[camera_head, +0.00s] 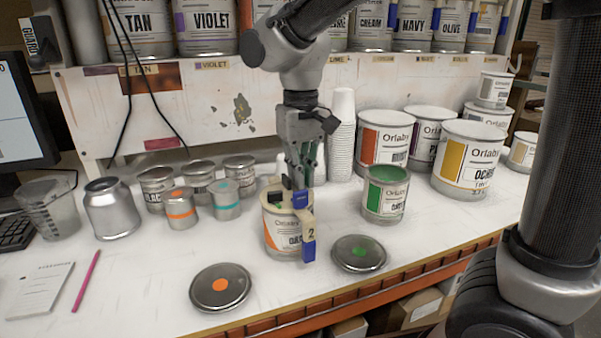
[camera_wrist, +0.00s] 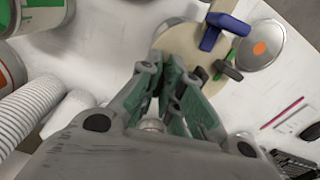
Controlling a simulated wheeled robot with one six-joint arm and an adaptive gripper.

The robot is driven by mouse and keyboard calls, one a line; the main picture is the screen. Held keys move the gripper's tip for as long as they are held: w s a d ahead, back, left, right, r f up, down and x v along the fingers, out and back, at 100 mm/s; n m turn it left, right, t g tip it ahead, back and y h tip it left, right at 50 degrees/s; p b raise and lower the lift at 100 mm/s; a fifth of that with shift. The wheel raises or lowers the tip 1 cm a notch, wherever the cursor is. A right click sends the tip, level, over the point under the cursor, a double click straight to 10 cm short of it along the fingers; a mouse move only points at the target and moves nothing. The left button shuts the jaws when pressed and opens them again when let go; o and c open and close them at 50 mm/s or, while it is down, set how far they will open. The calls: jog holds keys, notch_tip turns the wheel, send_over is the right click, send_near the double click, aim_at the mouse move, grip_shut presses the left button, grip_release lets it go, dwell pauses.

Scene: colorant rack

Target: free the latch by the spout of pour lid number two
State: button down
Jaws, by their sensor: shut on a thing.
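Pour lid number two (camera_head: 272,192) is a beige lid on a can with an orange label (camera_head: 284,235). A blue tag marked 2 (camera_head: 309,238) hangs at its front spout side. A blue piece (camera_head: 300,199) and dark clips (camera_head: 275,197) stand on its top. In the wrist view the beige lid (camera_wrist: 180,38), blue piece (camera_wrist: 213,38) and a dark clip (camera_wrist: 228,70) show beyond the fingers. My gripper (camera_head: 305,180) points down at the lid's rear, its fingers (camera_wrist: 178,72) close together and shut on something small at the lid. The fingers hide most of it; I cannot tell which latch it is.
A loose lid with an orange dot (camera_head: 220,287) lies at front left, and one with a green dot (camera_head: 359,253) at front right. An open green can (camera_head: 386,192) stands close on the right. Stacked cups (camera_head: 341,135) stand behind. Small cans (camera_head: 180,209) are on the left.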

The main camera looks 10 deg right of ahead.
jog(key=n, duration=0.4)
jog(key=shift+w+d, duration=0.1)
jog(key=shift+d, duration=0.05)
jog(key=n, duration=0.3)
jog(key=shift+w+d+n, duration=0.1)
jog(key=shift+n, duration=0.3)
jog(key=n, duration=0.4)
jog(key=shift+w+d, duration=0.1)
jog(key=shift+w, duration=0.1)
jog(key=shift+w+n, duration=0.15)
jog(key=shift+n, duration=1.85)
jog(key=c, duration=1.9)
grip_release()
jog(key=shift+o, duration=0.2)
